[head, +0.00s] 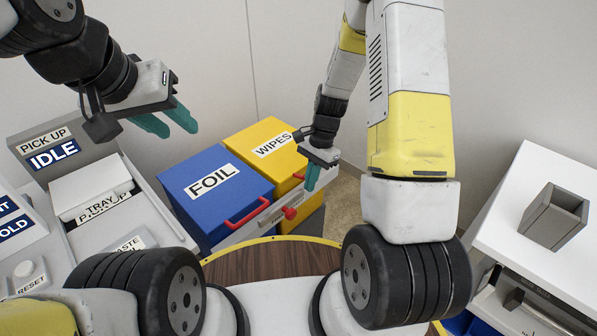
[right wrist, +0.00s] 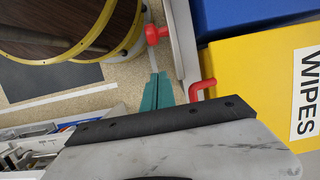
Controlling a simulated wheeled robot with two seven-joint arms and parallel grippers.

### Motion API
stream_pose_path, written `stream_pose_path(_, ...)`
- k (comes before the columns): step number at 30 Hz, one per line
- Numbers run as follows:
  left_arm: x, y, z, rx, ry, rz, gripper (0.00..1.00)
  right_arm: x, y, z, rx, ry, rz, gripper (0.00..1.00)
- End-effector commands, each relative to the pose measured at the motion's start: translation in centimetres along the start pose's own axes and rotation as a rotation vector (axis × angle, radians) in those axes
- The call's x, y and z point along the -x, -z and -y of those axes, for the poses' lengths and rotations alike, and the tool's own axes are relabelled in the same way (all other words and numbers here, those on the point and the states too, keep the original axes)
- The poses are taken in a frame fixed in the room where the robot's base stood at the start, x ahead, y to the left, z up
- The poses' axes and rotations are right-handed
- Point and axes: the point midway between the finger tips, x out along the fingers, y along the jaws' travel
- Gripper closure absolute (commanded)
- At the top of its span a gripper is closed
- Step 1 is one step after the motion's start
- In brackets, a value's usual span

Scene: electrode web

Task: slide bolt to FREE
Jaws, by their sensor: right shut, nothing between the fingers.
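The bolt shows as a red knob (head: 290,212) on a pale grey bar (head: 248,228) that runs along the front of the blue and yellow bins. The red knob also shows in the right wrist view (right wrist: 153,35), beside the bar's edge. My right gripper (head: 311,180) is shut and empty, with its teal fingers close to the knob. In the right wrist view its fingertips (right wrist: 159,76) point toward the knob with a small gap between. No FREE marking is readable. My left gripper (head: 178,126) is open and empty, raised at the upper left.
The blue FOIL bin (head: 190,172) has a red handle (head: 247,213). The yellow WIPES bin (head: 262,133) stands beside it, its red handle (right wrist: 203,87) close to my right fingers. A brown round table (head: 270,262) lies in front. A white counter (head: 520,205) stands right.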

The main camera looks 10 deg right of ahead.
Motion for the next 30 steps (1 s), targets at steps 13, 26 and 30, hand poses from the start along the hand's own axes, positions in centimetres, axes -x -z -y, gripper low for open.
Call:
stream_pose_path(13,0.1,0.0,0.0,0.0,0.0,-0.002,0.64,6.6,0.1,0.1,-0.002,0.001,-0.002,1.0)
stream_pose_path(26,0.1,0.0,0.0,0.0,0.0,-0.002,0.64,6.8,0.1,0.0,-0.002,0.001,-0.002,1.0)
stream_pose_path(30,0.1,0.0,0.0,0.0,0.0,-0.002,0.64,7.7,-0.1,0.0,0.016,0.013,-0.012,1.0)
